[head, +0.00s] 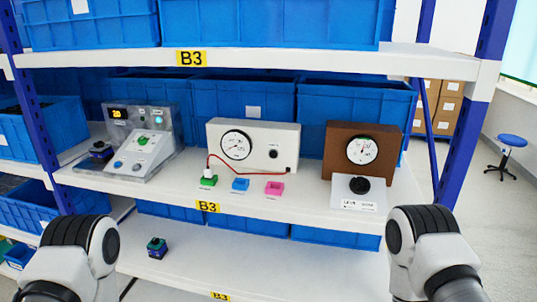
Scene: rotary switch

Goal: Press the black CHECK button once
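No lettering reading CHECK can be made out, so I cannot tell which dark control is the button. A small round black knob or button (273,154) is on the front of the white gauge box (252,134), right of its dial. A larger black knob (360,185) sits on a white plate in front of the brown gauge box (340,145). A grey sloped console (140,140) at the left has a lit yellow display and several small controls. Only my arm links show at the lower left and lower right; both grippers are out of view.
The devices stand on a white middle shelf (120,192). Green (208,181), blue (240,184) and pink (274,188) blocks lie before the white box; a red cable runs to the green one. Blue bins (244,98) stand behind. A dark blue-green item (157,247) is on the lower shelf.

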